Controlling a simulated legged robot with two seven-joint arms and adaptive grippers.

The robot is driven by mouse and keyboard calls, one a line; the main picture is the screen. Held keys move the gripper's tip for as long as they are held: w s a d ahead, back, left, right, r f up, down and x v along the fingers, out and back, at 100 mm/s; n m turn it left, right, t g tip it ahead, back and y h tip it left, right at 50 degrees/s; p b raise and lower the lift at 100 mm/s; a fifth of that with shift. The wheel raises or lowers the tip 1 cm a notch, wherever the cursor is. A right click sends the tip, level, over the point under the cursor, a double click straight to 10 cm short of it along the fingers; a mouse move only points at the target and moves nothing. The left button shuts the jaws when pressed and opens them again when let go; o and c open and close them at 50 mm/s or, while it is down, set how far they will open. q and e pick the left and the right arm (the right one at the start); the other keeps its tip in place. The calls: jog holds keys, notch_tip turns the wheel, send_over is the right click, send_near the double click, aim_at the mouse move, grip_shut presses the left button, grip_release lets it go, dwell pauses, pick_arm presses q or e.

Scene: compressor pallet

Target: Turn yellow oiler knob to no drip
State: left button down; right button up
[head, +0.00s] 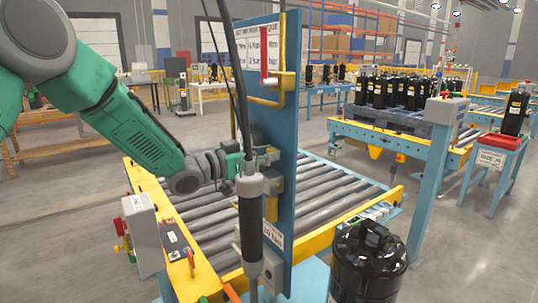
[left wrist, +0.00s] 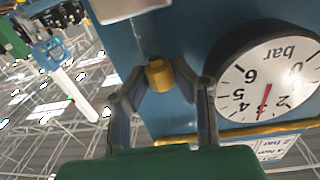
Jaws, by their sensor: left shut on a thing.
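The yellow oiler knob (left wrist: 158,75) shows in the left wrist view against the blue panel (left wrist: 178,112), a small faceted yellow piece. My left gripper (left wrist: 161,84) has its two grey fingers on either side of the knob and is shut on it. In the head view my left gripper (head: 262,160) is at the left side of the upright blue panel (head: 284,110). There the knob is too small and covered to make out. My right gripper is not in view.
A round pressure gauge (left wrist: 268,80) marked bar sits right beside the left fingers. A grey and black tool (head: 250,222) hangs in front of the panel. A roller conveyor (head: 335,190) lies behind, and a black compressor (head: 368,265) stands at the front right.

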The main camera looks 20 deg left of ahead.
pick_arm(q)
jog(key=shift+a+r, duration=0.1)
jog(key=shift+r, duration=0.15)
dwell(0.4)
jog(key=c, duration=1.3)
grip_release()
jog(key=shift+f, duration=0.1)
